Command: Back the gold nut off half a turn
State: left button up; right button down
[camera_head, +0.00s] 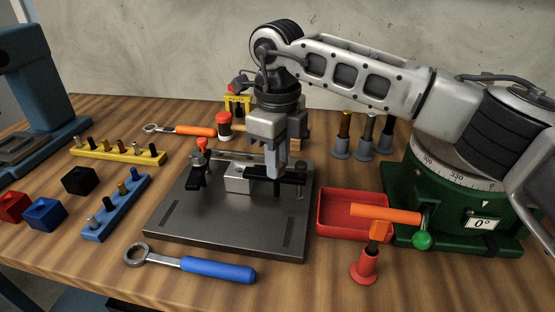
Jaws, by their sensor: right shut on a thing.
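My right gripper (277,172) reaches down over the metal fixture plate (220,239) in the middle of the bench. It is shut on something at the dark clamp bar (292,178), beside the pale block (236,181). The gold nut cannot be made out; the fingers hide the spot they hold. A red-tipped toggle clamp (199,163) stands on the plate left of the block. My left gripper is not in view.
A blue-handled ring wrench (217,269) lies in front of the plate. A red tray (331,223), an orange-handled tool (372,250) and a green dial base (404,187) stand on the right. Yellow (117,152) and blue racks (119,207) and small blocks lie left.

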jog(key=shift+r+n, duration=0.15)
jog(key=shift+n, duration=1.45)
jog(key=shift+w, duration=0.1)
jog(key=c, duration=1.3)
grip_release()
jog(key=shift+o, duration=0.2)
notch_tip(320, 180, up, 16)
